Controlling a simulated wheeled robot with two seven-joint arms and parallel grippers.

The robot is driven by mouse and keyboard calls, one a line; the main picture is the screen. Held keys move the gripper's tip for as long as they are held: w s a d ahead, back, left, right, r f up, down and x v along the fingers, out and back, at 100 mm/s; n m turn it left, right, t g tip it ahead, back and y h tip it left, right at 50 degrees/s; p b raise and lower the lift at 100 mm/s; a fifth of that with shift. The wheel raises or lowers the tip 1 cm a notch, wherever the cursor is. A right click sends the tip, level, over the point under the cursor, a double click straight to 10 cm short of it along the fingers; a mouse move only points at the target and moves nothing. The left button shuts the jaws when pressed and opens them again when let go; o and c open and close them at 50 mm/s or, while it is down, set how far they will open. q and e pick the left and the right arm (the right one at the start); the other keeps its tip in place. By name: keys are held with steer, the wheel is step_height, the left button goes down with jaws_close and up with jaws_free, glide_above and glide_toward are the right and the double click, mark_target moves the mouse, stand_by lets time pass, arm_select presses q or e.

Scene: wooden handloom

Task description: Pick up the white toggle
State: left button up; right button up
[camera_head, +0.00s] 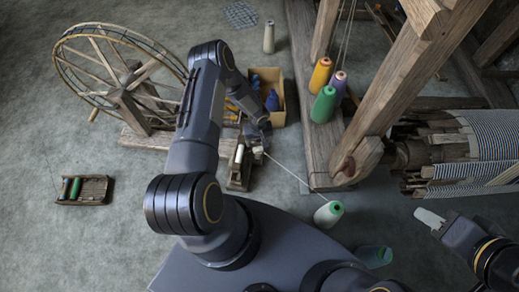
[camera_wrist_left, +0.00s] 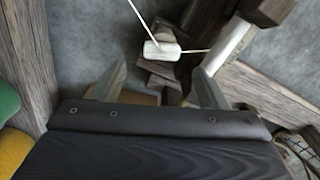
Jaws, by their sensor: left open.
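The white toggle (camera_wrist_left: 162,50) is a short white cylinder with white cord running from it, seen in the left wrist view just beyond and between my left fingertips.
The spinning wheel (camera_head: 120,70) is at left, a cardboard box (camera_head: 268,75) behind. Loom beams (camera_head: 320,150) with cones of thread stand right. A small wooden tray (camera_head: 82,190) lies on the open floor.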

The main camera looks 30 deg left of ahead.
mark_target(258, 148)
arm_select(q)
steer(key=f, duration=0.1)
steer(key=f+b, duration=0.1)
steer(key=f, duration=0.2)
steer(key=shift+s+d, duration=0.1)
steer(key=shift+s, duration=0.15)
steer(key=c, duration=1)
